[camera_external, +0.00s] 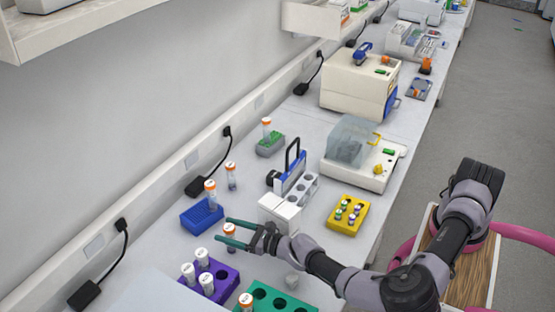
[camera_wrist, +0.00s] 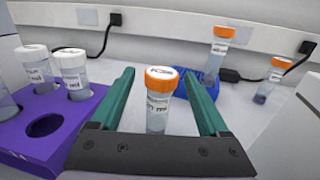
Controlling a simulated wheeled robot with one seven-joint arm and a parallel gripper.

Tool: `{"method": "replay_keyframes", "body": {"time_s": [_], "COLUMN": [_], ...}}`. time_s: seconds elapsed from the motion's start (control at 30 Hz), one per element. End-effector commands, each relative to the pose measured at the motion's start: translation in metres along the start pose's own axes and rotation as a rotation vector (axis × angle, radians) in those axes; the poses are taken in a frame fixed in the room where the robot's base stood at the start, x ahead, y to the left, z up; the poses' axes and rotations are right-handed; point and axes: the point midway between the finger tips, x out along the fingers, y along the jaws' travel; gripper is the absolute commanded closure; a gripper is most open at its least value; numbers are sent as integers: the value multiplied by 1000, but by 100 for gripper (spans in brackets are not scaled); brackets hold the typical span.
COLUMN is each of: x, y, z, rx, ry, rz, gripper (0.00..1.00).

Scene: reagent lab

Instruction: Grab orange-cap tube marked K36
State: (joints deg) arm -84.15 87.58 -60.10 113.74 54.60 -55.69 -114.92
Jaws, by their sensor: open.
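An orange-cap tube (camera_wrist: 157,104) stands upright between the two teal fingers of my gripper (camera_wrist: 158,74) in the wrist view. Dark marks show on its cap and label, but I cannot read them surely. In the external view my gripper (camera_external: 225,231) reaches left over the bench, with the fingers on either side of this tube (camera_external: 230,244). The fingers are open, with a gap on both sides of the tube. Other orange-cap tubes stand behind: one in the blue rack (camera_wrist: 215,55) and one to its right (camera_wrist: 268,84); their marks are unreadable.
A purple rack (camera_wrist: 30,140) with white-cap tubes is close on the left. The blue rack (camera_external: 203,217) lies just beyond the gripper. A green rack (camera_external: 285,298) is at the near edge, and a white block (camera_external: 280,212) stands beside my wrist.

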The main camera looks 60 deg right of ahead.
Motion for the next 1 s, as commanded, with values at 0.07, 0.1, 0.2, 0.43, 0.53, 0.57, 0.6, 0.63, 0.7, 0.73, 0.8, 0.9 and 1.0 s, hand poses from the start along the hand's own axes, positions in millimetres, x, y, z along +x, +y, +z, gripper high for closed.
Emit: {"method": "replay_keyframes", "body": {"time_s": [0.07, 0.1, 0.2, 0.43, 0.53, 0.57, 0.6, 0.63, 0.7, 0.73, 0.8, 0.9, 1.0], "x": [14, 19, 29, 33, 33, 33, 33, 33, 33, 33, 33, 33, 33], "y": [-2, -1, -1, -1, -1, -1, -1, -1, -1, -1, -1, -1, -1], "z": [-1, -1, -1, -1, -1, -1, -1, -1, -1, -1, -1, -1, 2], "rx": [3, 3, 1, 0, 0, 0, 0, 0, 0, 0, 0, 0, 0], "ry": [0, 0, 0, 0, 0, 0, 0, 0, 0, 0, 0, 0, -1], "rz": [-2, -1, -1, 0, 0, 0, 0, 0, 0, 0, 0, 0, 0], "gripper": [21, 21, 21, 21, 37, 48, 64, 75, 100, 100, 100, 100, 100]}}
